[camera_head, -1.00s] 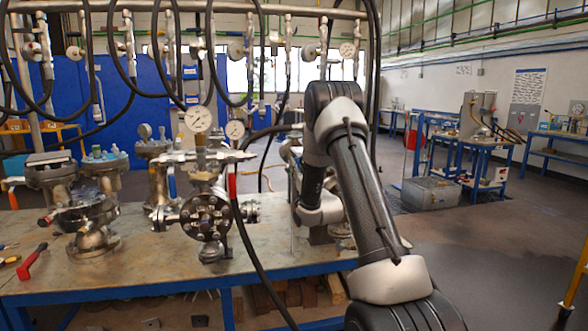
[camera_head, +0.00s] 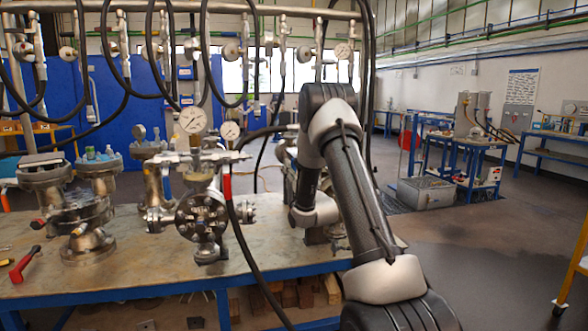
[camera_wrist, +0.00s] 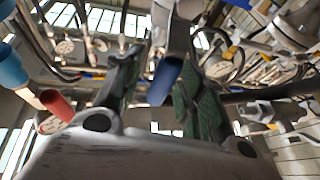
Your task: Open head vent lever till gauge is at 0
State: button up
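The flanged vessel (camera_head: 203,218) stands on the bench, with a large white dial gauge (camera_head: 193,120) on top and a smaller gauge (camera_head: 229,131) beside it. The needles are too small to read. A red lever (camera_head: 227,186) hangs at the vessel's right and a blue lever (camera_head: 166,187) at its left. I cannot tell which is the head vent lever. In the wrist view my gripper (camera_wrist: 155,78) is open, its dark green pads apart. A blue handle (camera_wrist: 164,82) shows between them; contact is unclear. A red handle (camera_wrist: 57,104) is at left. My gripper is hidden in the head view.
The metal-topped bench (camera_head: 130,270) also carries another flanged assembly (camera_head: 85,215) and a red-handled tool (camera_head: 24,264) at left. Black hoses hang from the overhead pipe; one hose (camera_head: 250,265) crosses the bench front.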

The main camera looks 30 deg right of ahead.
jog(key=v, duration=1.2)
jog(key=shift+f, duration=0.1)
